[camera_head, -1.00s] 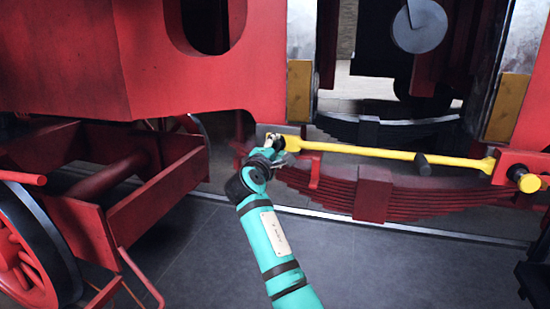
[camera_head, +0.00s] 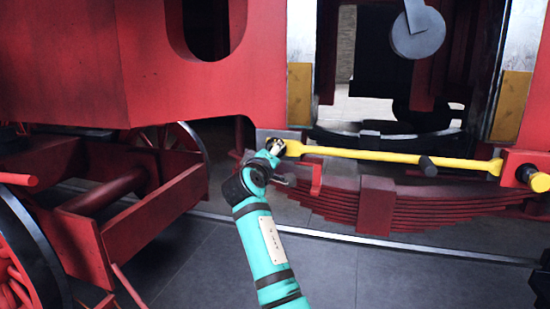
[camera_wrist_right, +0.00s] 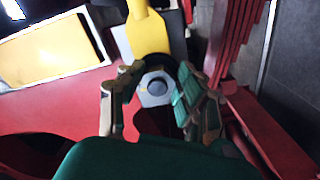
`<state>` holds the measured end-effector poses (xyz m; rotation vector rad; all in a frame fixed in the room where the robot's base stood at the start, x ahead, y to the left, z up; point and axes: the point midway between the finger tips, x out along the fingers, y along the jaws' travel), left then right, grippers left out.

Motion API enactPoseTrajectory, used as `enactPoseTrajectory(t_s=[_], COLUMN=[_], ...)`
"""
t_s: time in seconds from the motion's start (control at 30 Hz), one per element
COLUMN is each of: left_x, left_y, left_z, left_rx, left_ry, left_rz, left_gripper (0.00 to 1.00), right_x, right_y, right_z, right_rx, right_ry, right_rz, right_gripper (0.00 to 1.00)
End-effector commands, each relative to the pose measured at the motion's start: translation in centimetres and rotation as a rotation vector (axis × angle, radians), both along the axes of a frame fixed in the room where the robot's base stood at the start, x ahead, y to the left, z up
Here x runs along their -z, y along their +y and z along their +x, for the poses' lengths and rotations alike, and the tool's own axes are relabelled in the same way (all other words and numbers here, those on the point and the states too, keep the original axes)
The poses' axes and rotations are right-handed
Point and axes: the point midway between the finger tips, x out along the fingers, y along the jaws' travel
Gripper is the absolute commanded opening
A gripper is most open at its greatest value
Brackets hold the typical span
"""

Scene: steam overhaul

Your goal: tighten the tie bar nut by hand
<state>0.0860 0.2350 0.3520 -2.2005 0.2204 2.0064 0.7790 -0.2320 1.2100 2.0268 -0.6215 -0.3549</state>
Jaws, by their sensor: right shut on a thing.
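The yellow tie bar (camera_head: 370,153) runs across the gap in the red frame. My right gripper (camera_head: 276,149) is at the bar's left end in the head view. In the right wrist view its two fingers sit on either side of the nut, shut on it. My left gripper is not in view.
A red leaf spring (camera_head: 430,205) lies below the bar. A red frame panel (camera_head: 190,75) stands at upper left, with a spoked wheel (camera_head: 30,245) at lower left. A dark grip (camera_head: 428,166) sticks out from the bar. The grey floor (camera_head: 330,270) in front is clear.

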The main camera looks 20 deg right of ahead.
Motion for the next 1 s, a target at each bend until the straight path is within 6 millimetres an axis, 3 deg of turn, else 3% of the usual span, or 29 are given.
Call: enactPoseTrajectory(t_s=[0.43,0.47,0.6,1.0], left_x=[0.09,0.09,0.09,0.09], left_y=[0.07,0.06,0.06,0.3], left_z=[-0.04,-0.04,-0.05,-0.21], left_rx=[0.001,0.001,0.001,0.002], left_ry=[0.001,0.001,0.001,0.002], left_rz=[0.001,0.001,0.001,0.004], left_gripper=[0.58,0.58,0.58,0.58], right_x=[0.3,0.3,0.23,0.2], right_y=[0.06,0.06,0.05,0.72], right_z=[0.03,0.03,0.02,-0.83], right_rx=[0.0,0.0,-0.001,-0.002], right_ry=[-0.001,-0.001,-0.002,-0.003], right_rz=[0.014,0.014,0.012,0.009], right_gripper=[0.03,0.39,0.57,0.58])
